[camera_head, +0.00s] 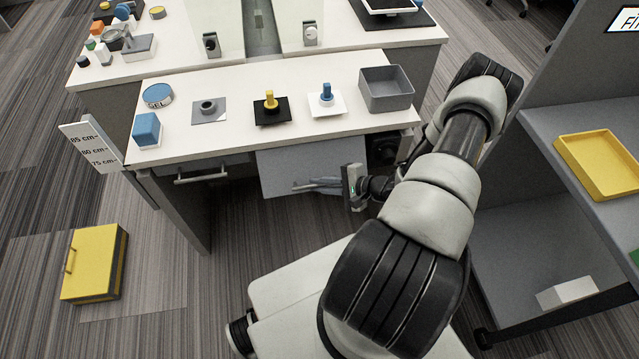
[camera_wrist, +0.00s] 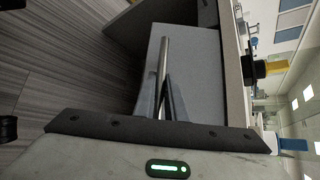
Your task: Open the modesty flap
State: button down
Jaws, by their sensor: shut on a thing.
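The modesty flap is a plain grey panel (camera_head: 285,168) under the front edge of the white desk. It also fills the middle of the wrist view (camera_wrist: 205,70). A silver bar handle (camera_wrist: 164,58) runs along the flap there. My gripper (camera_wrist: 162,98) has its two fingers on either side of this bar, shut on it. In the head view my gripper (camera_head: 300,186) reaches in from the right, in front of the flap's lower part. The bar is hard to make out in the head view. I cannot tell how far the flap is swung out.
A drawer with a bar handle (camera_head: 200,175) is left of the flap. The desk (camera_head: 225,135) carries a grey bin (camera_head: 386,89), a blue block (camera_head: 146,130) and several small fixtures. A grey shelf unit (camera_head: 550,125) stands close on the right. A yellow case (camera_head: 92,264) lies on the floor, left.

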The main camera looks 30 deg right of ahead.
jog(key=c, duration=1.8)
grip_release()
jog(key=p+v, duration=0.1)
jog(key=v, duration=1.6)
jog(key=shift+d+r, duration=0.2)
jog(key=shift+d, duration=0.05)
